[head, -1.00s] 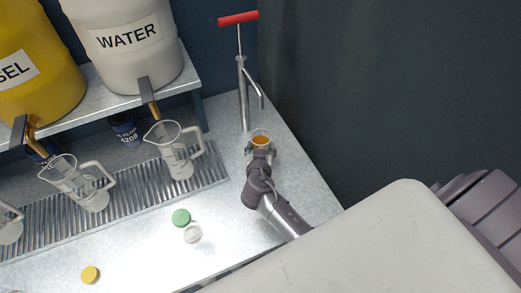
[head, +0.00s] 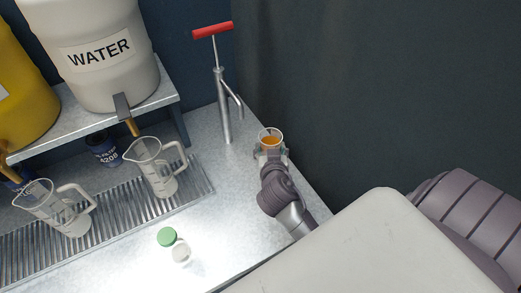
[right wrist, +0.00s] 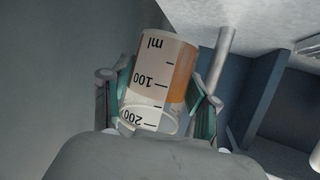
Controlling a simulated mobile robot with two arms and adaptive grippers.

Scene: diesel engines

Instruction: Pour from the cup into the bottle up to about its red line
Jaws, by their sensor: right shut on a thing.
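A clear cup (head: 270,134) with orange liquid is held in my right gripper (head: 271,153), at the right edge of the counter. The right wrist view shows the cup (right wrist: 158,80) between both fingers (right wrist: 160,104), with ml marks of 100 and 200 and orange liquid inside. A small clear bottle (head: 181,253) with a green cap (head: 167,237) at its top stands on the front part of the counter, left of and nearer than my right gripper. I cannot make out a red line on it. My left gripper is not in view.
A hand pump (head: 224,110) with a red handle stands left of the cup. Two clear jugs (head: 157,168) (head: 58,210) are on the drip grate (head: 110,218). A water barrel (head: 98,50) sits on the shelf. The counter between bottle and gripper is clear.

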